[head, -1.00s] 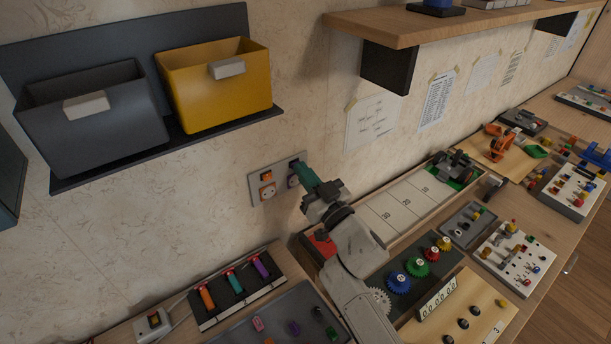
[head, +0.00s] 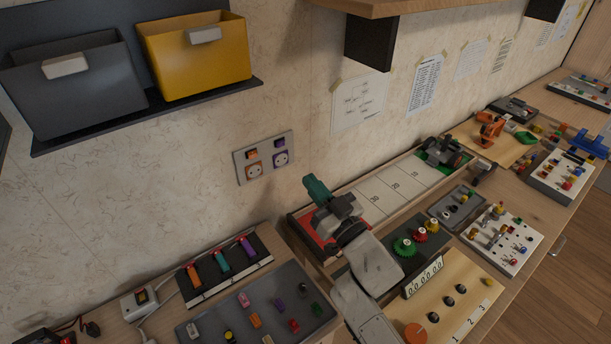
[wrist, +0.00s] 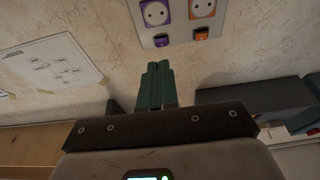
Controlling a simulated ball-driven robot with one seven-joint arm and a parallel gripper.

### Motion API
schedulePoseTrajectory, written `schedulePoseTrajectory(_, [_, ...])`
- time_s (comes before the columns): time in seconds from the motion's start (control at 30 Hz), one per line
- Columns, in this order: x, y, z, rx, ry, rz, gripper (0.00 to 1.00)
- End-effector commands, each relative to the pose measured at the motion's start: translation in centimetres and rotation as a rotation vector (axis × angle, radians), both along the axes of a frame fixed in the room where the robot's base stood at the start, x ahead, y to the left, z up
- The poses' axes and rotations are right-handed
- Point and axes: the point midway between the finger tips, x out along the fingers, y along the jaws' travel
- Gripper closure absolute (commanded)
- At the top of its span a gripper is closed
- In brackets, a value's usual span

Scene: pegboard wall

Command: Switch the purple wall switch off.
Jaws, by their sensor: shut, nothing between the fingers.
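The wall panel (head: 240,173) carries two small switches above two round sockets. The purple switch (head: 279,143) is at the upper right, above the purple-framed socket (head: 280,159). In the wrist view, which is upside down, the purple switch (wrist: 161,41) shows just beyond my fingertips, a little to the right. Which way its rocker is tipped is too small to tell. My green-fingered gripper (head: 316,186) is shut and empty, below and right of the panel and apart from it. It also shows in the wrist view (wrist: 158,66).
The orange switch (head: 252,155) sits left of the purple one, above the orange socket (head: 254,172). Grey (head: 75,85) and yellow (head: 196,55) bins hang above left. A shelf (head: 375,8) juts out above right. The bench below holds several boards with parts.

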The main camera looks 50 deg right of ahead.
Motion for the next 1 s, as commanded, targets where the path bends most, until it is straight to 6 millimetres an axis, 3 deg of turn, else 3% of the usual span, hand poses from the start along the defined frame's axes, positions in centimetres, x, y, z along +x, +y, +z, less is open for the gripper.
schedulePoseTrajectory(0.03, [-0.8,0.2,-1.0,0.001,0.002,-0.001,1.00])
schedulePoseTrajectory(0.3, [-2.6,0.7,-2.0,0.000,-0.001,0.000,1.00])
schedulePoseTrajectory(1.0, [-2.7,0.8,-2.1,0.000,-0.001,0.000,1.00])
